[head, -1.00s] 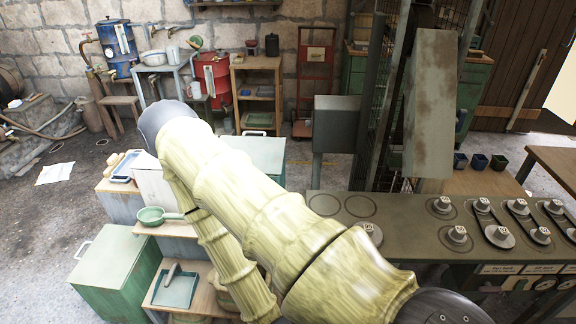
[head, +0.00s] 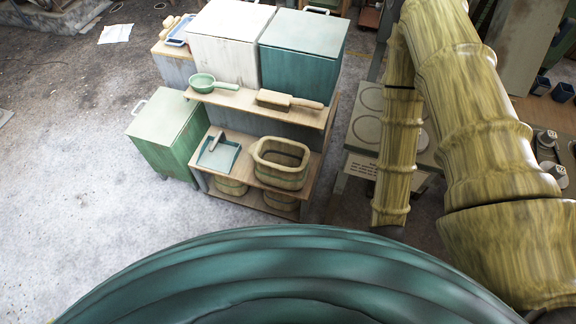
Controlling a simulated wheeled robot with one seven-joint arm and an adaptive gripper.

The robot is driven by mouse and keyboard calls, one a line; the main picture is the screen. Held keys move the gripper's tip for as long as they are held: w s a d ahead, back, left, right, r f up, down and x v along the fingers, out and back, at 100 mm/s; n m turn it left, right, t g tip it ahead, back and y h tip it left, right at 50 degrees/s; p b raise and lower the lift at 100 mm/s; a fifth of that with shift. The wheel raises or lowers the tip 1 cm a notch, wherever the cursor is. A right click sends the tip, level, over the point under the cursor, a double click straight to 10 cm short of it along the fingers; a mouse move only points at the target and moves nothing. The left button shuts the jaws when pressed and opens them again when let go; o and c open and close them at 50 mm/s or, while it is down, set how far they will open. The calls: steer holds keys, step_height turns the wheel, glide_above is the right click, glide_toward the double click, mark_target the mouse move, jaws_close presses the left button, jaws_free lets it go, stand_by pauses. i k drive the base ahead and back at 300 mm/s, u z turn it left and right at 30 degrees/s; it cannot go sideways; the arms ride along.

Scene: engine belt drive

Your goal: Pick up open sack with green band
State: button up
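An open-topped tan container with a soft, thick rim and a greenish band (head: 281,163) stands on the upper board of a low wooden shelf unit, at its right side. It looks like the open sack. Its mouth faces up and it looks empty. Similar tan, banded containers (head: 230,187) sit on the board below, partly hidden by the upper board. My yellow-green arm is at the right of the head view, well to the right of the sack and apart from it. My gripper does not show.
Beside the sack lies a teal dustpan (head: 218,155). A green ladle (head: 203,84) and a wooden brush (head: 288,101) lie on the top shelf. White (head: 229,45) and teal (head: 303,50) boxes stand behind; a green box (head: 167,135) stands left.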

mark_target(278, 164)
steer(key=u, duration=3.3)
steer(key=k, duration=1.3)
steer(key=z, duration=1.1)
